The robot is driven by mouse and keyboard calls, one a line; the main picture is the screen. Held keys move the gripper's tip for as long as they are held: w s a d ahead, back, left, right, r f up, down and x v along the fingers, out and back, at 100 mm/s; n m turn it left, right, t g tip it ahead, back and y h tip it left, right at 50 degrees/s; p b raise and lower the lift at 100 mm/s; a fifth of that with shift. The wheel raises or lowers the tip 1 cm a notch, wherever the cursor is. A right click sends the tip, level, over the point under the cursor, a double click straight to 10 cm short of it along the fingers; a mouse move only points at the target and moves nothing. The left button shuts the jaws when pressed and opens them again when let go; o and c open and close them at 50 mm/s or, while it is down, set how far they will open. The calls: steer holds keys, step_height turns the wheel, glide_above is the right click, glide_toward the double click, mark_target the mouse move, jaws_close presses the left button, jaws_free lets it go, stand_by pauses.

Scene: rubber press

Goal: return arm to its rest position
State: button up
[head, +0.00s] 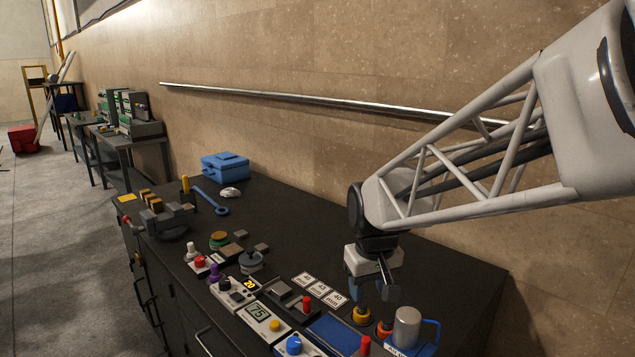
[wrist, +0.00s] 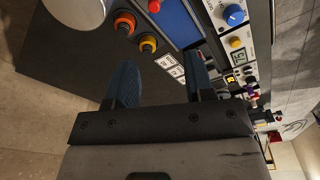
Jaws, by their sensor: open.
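My gripper (head: 374,288) hangs from my white truss arm over the right part of the black workbench (head: 300,225) in the head view. In the wrist view my gripper (wrist: 160,85) shows its two blue-grey fingers spread apart, with nothing between them. The fingers are above the bench top, just behind the orange-yellow knob (head: 361,314) and the white number cards (head: 320,289). The knob also shows ahead of the fingers in the wrist view (wrist: 148,43).
A metal cylinder (head: 407,328) and a blue-framed panel (head: 334,335) stand at the front right. A console with a display (head: 258,312), a vise (head: 168,218) and a blue toolbox (head: 226,166) are further left. The wall with a metal rail (head: 300,97) runs behind. The bench's back middle is clear.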

steer(key=s+d+m, duration=0.1)
steer(key=s+d, duration=0.1)
steer(key=s, duration=0.4)
steer(key=s+d+m+t, duration=0.1)
steer(key=s+d, duration=0.2)
steer(key=s, duration=0.4)
steer(key=s+d+m, duration=0.1)
steer(key=s+d, duration=0.2)
steer(key=s, duration=0.4)
steer(key=shift+s+d+r+m, duration=0.2)
steer(key=shift+d+r+m, duration=0.05)
steer(key=shift+r+m, duration=0.15)
